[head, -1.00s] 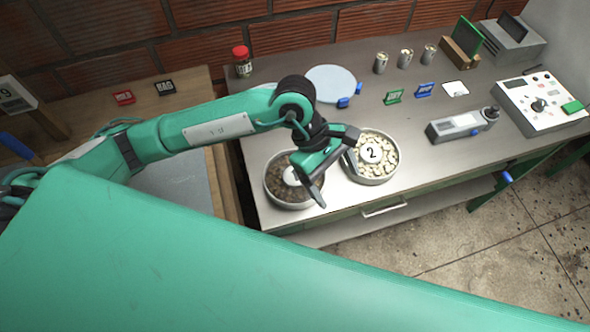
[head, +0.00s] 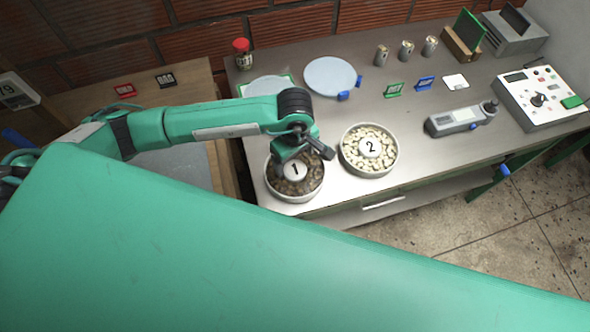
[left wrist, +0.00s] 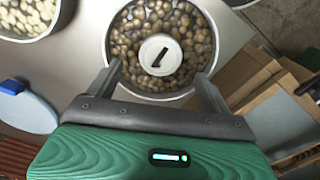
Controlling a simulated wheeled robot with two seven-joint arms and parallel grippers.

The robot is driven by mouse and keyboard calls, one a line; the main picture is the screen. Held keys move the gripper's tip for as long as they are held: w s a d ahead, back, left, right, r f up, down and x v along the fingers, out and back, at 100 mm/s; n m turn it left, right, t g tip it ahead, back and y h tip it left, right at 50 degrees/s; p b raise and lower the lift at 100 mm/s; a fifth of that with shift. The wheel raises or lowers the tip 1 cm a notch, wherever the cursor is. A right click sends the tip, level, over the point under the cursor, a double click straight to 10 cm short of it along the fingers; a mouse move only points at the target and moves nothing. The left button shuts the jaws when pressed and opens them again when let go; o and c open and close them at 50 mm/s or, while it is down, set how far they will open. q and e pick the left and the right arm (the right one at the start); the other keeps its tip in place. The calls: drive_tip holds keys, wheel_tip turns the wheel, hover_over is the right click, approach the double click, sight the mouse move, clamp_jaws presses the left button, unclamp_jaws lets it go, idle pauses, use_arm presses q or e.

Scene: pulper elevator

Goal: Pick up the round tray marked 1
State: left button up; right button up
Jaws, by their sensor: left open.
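The round tray marked 1 (head: 283,190) is a metal tray of brown beans with a white disc marked 1, at the front left of the metal counter. It also shows in the left wrist view (left wrist: 203,22), ahead of my fingers. My left gripper (head: 300,158) hangs over the back part of this tray, and the arm hides some of its far rim. In the left wrist view the two fingers of my left gripper (left wrist: 160,85) are apart, with nothing between them but the tray's near part below. My right gripper is not in view.
The round tray marked 2 (head: 345,165), with pale beans, stands close to the right. Two pale discs (head: 332,76) lie behind. A grey handheld device (head: 455,120) and control box (head: 545,105) are farther right. Counter between tray 2 and the device is clear.

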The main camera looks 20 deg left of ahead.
sight(295, 169)
use_arm(q)
drive_tip(key=shift+f+p, duration=0.25)
drive_tip(key=shift+p, duration=0.05)
wheel_tip(295, 169, down, 4)
drive_tip(key=shift+s+p, duration=0.1)
drive_tip(key=shift+p, duration=1)
drive_tip(key=shift+f, duration=0.3)
drive_tip(key=c, duration=1.3)
